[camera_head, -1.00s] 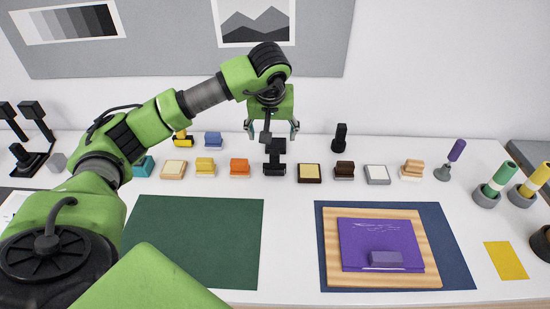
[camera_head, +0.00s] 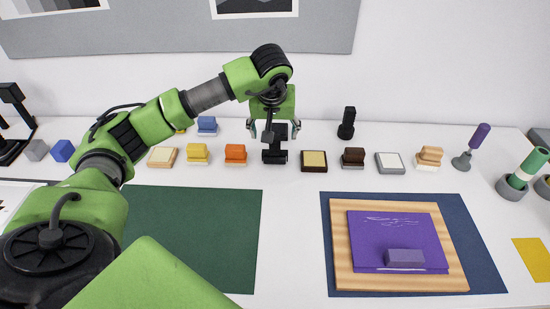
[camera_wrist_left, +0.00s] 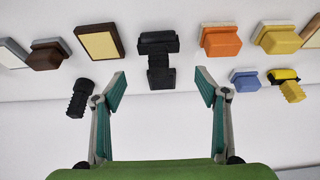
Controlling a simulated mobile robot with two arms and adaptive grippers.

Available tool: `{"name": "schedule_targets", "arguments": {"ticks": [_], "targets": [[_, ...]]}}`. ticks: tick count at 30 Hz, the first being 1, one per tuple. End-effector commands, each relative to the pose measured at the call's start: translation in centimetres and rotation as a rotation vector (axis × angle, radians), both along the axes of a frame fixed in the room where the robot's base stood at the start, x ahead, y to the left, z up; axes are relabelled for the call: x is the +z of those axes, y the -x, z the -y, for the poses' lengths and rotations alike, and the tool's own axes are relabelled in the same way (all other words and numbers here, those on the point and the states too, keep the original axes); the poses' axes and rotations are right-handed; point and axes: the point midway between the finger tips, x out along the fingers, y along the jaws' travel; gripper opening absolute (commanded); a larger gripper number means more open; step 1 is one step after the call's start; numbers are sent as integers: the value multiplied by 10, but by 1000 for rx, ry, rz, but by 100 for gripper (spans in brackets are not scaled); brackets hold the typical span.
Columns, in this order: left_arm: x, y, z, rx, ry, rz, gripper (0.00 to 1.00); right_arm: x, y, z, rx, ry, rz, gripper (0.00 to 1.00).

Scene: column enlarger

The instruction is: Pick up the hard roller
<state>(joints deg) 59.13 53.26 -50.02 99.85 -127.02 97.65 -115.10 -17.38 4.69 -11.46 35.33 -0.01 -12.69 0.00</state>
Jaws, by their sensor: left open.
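The hard roller appears to be the black T-shaped tool (camera_head: 274,156) standing on the white table, in the middle of the back row. In the left wrist view the black roller (camera_wrist_left: 158,42) is at the top centre, its handle end pointing down between the fingers. My left gripper (camera_head: 273,128) is open, with one finger on either side of the roller's handle end in the picture. My right gripper is not in view.
An orange block (camera_head: 235,154) stands left of the roller and a dark-framed pad (camera_head: 314,162) right of it. A black upright tool (camera_head: 347,123) is behind to the right. A green mat (camera_head: 215,235) and a wooden board (camera_head: 343,262) with a purple plate lie in front.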

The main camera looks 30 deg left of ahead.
Motion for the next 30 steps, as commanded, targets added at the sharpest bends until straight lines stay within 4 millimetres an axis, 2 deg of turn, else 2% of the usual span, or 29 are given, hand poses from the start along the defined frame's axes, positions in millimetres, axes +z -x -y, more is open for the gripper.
{"name": "schedule_targets", "arguments": {"ticks": [9,16,22,25,30], "targets": [[-53,-19,-12,2,0,-5,67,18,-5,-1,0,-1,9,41],[-69,-25,-15,0,0,-2,67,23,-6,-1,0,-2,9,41],[-93,-34,-18,2,0,-7,67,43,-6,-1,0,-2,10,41],[-107,-39,-21,3,0,-4,67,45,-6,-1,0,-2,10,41],[-115,-42,-23,0,-2,-1,67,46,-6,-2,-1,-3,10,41]]}}
